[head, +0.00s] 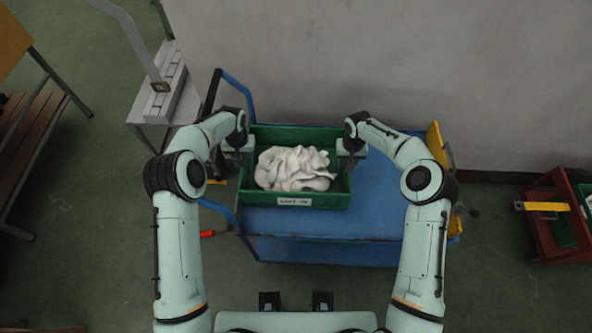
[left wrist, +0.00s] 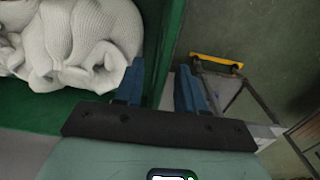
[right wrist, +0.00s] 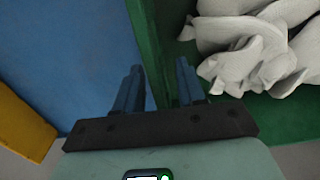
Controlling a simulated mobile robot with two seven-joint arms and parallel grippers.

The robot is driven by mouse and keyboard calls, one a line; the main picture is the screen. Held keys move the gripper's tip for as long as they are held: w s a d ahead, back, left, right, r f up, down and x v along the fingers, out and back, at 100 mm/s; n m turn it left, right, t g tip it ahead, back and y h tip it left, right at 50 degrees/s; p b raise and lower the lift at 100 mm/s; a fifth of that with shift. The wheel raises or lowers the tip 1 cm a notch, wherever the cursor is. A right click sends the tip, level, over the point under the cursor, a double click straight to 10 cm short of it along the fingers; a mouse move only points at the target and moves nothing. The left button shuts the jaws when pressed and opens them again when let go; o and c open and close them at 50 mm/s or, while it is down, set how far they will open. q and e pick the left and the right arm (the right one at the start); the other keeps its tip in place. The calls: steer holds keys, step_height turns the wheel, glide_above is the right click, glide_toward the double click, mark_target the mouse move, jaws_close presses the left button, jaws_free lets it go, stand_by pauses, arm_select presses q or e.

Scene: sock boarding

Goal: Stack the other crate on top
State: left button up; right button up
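A green crate (head: 295,199) with a white label on its front wall stands on the blue cart, filled with a crumpled white knit heap (head: 295,168). My left gripper (head: 236,150) is at the crate's left wall. In the left wrist view its fingers (left wrist: 160,90) are apart, one on each side of the wall. My right gripper (head: 350,155) is at the right wall. In the right wrist view its fingers (right wrist: 158,88) are also apart with the wall between them. I cannot make out a second crate on the cart.
The blue cart top (head: 385,205) is clear to the right of the crate. A grey wall (head: 380,60) stands behind. A red stand (head: 545,240) with green contents is at the far right. A grey bench (head: 165,98) and a wooden rack (head: 25,140) are at the left.

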arm_select(q)
steer(key=shift+f, duration=0.25)
arm_select(e)
steer(key=shift+f, duration=0.3)
arm_select(q)
jaws_close()
arm_select(e)
jaws_close()
arm_select(q)
steer(key=shift+r, duration=0.1)
arm_select(e)
steer(key=shift+r, duration=0.1)
stand_by(0.6)
